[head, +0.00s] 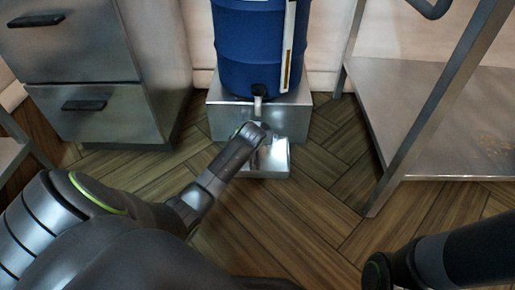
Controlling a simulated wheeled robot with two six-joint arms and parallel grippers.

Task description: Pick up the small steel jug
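My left arm reaches in from the left, and its gripper (256,134) is over a shallow steel tray (278,173) on the floor, below the tap of a blue drum. A shiny steel shape (270,152) shows beside and behind the gripper at the tray. It may be the small steel jug, but the gripper and wrist cover much of it. I cannot make out the fingertips or whether they touch it. My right arm shows at the lower right, with no gripper fingers in view.
The blue drum (252,45) stands on a steel stand (288,112), its tap (258,92) above the tray. A steel drawer cabinet (100,75) is at the left. A steel table with a low shelf (425,105) stands at the right. The wooden floor (325,190) between is clear.

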